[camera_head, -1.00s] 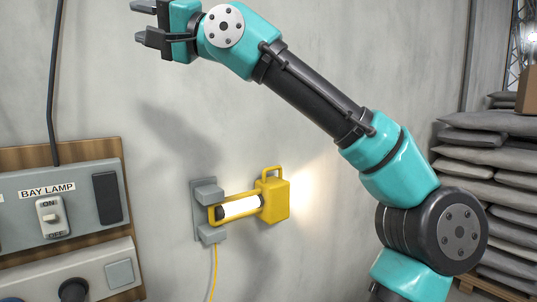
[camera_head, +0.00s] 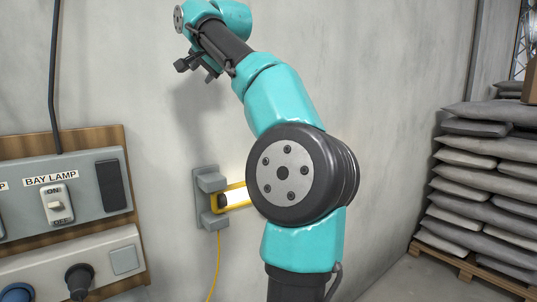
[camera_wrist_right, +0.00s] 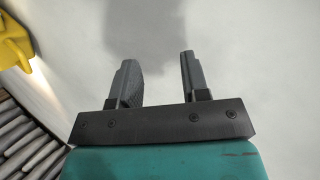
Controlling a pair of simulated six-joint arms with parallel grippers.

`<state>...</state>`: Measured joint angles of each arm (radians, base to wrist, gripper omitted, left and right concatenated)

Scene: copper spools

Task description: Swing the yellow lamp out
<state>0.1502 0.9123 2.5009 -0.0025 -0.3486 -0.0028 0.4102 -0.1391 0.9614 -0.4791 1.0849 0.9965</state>
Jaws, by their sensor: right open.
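The yellow lamp (camera_head: 235,195) is on a grey wall bracket (camera_head: 208,182), its lit tube partly showing. My right arm hides the lamp's right end in the head view. In the right wrist view a yellow part of the lamp (camera_wrist_right: 12,42) shows at the upper left, with light on the wall beside it. My right gripper (camera_head: 196,70) is above the lamp, near the wall, pointing down and left. Its two fingers (camera_wrist_right: 158,75) are apart with nothing between them. My left gripper is in neither view.
A panel (camera_head: 85,199) marked BAY LAMP with a switch (camera_head: 54,204) is on a wooden board at the left. A yellow cord (camera_head: 215,265) hangs below the bracket. Several grey sacks (camera_head: 470,195) are stacked on a pallet (camera_head: 465,268) at the right.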

